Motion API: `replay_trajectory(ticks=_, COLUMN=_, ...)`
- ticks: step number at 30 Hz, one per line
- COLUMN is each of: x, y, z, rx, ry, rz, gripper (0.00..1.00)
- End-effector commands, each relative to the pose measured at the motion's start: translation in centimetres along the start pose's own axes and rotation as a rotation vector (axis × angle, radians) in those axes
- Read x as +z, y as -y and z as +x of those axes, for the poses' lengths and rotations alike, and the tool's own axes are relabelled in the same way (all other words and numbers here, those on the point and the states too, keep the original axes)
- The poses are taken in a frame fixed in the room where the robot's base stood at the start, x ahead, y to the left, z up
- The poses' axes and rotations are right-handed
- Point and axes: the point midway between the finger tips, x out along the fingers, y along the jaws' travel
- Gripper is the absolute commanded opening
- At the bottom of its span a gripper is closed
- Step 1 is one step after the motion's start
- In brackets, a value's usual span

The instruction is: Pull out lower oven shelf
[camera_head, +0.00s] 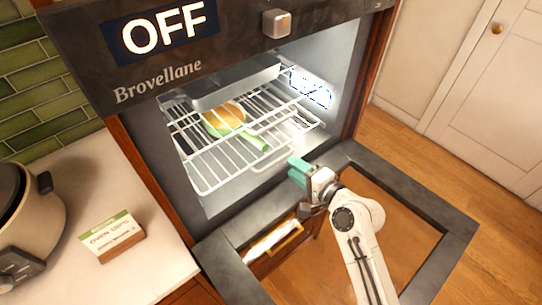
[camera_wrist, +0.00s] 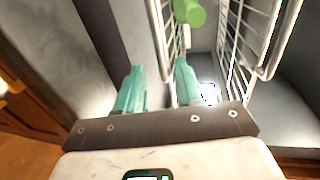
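The oven (camera_head: 340,70) stands open, with wire shelves inside. A wire shelf (camera_head: 195,170) shows in the head view, with an orange-and-green pan (camera_head: 225,120) above its bars; the levels overlap, so I cannot tell which shelf bears the pan. My gripper (camera_head: 300,170) has teal fingers and is in front of the oven's opening, right of the shelf front. In the wrist view my gripper (camera_wrist: 160,75) is open and empty, apart from the racks.
The oven door (camera_head: 455,240) is folded down beneath my arm. A grey metal tray (camera_head: 235,85) sits high in the oven. At left, a counter (camera_head: 90,180) holds a cooker (camera_head: 30,225) and a small sign (camera_head: 110,237). Wooden floor lies open at right.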

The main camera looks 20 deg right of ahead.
Motion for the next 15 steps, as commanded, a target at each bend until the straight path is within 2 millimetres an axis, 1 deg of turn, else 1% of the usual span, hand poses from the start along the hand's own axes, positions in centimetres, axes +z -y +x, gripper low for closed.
replay_trajectory(ticks=1, x=0.1, y=-0.1, z=1.1, rx=-0.003, ry=0.003, rz=0.0, gripper=0.37)
replay_trajectory(ticks=3, x=0.1, y=-0.2, z=2.5, rx=-0.003, ry=0.003, rz=0.0, gripper=0.37)
replay_trajectory(ticks=9, x=0.1, y=-0.2, z=5.9, rx=-0.002, ry=0.003, rz=0.001, gripper=0.37)
replay_trajectory(ticks=12, x=0.1, y=-0.2, z=7.2, rx=-0.001, ry=0.002, rz=0.001, gripper=0.37)
replay_trajectory(ticks=15, x=0.1, y=-0.1, z=8.0, rx=-0.001, ry=0.002, rz=0.001, gripper=0.37)
